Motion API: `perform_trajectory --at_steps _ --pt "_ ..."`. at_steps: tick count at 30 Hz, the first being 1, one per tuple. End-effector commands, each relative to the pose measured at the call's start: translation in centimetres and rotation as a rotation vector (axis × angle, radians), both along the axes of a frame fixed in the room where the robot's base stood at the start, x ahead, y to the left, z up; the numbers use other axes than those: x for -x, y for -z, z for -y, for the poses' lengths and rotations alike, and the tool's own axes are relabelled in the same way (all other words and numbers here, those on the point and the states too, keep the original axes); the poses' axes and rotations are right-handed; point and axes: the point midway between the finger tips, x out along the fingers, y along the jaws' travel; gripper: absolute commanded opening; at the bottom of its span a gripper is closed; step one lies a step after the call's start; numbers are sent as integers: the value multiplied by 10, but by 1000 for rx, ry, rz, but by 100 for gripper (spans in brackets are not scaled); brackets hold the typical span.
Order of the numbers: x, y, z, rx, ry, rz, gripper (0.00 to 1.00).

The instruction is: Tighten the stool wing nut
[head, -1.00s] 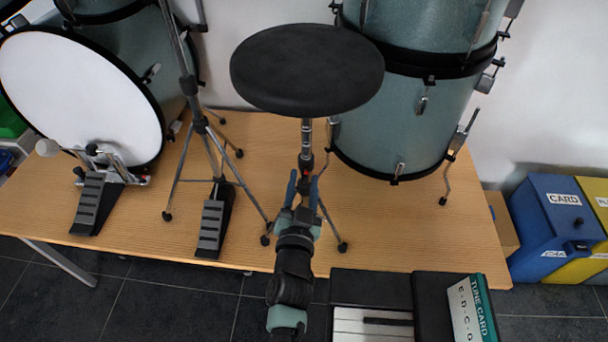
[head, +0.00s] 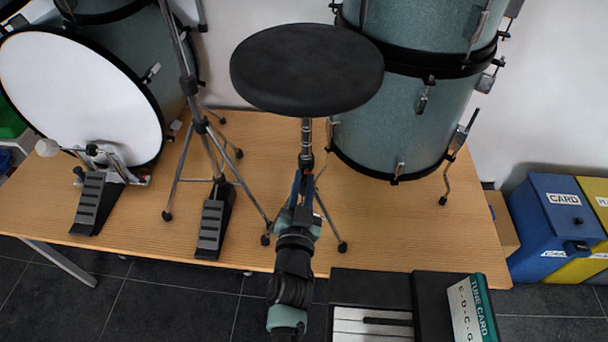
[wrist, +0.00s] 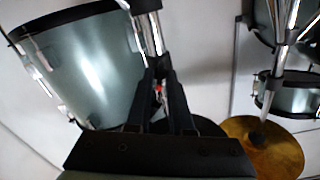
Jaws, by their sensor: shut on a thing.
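The stool has a round black seat (head: 307,70) on a chrome post (head: 306,135) with splayed legs, and stands upright on the wooden table. My gripper (head: 304,174) reaches in from the front to the post below the seat. Its fingers are shut on the wing nut. In the wrist view my gripper (wrist: 160,85) has its two dark fingers close together at the post (wrist: 149,32). A small red bit of the wing nut (wrist: 158,91) shows between them. The rest of the nut is hidden by the fingers, and I cannot tell how it is turned.
A large teal drum (head: 395,125) stands close to the right of the stool. A chrome stand (head: 195,110) and a pedal (head: 213,225) are to the left. A keyboard (head: 372,325) lies in front. A brass cymbal (wrist: 275,150) shows in the wrist view.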

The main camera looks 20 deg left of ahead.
Motion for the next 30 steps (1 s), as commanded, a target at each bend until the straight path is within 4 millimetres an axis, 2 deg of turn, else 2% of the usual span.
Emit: perform_trajectory --at_steps 9,19,27,30 --pt "0 1 0 -374 0 -107 0" --pt "0 0 0 -419 0 -120 0" --pt "0 0 0 -768 0 -221 0" --pt "0 0 0 -806 0 -232 0"
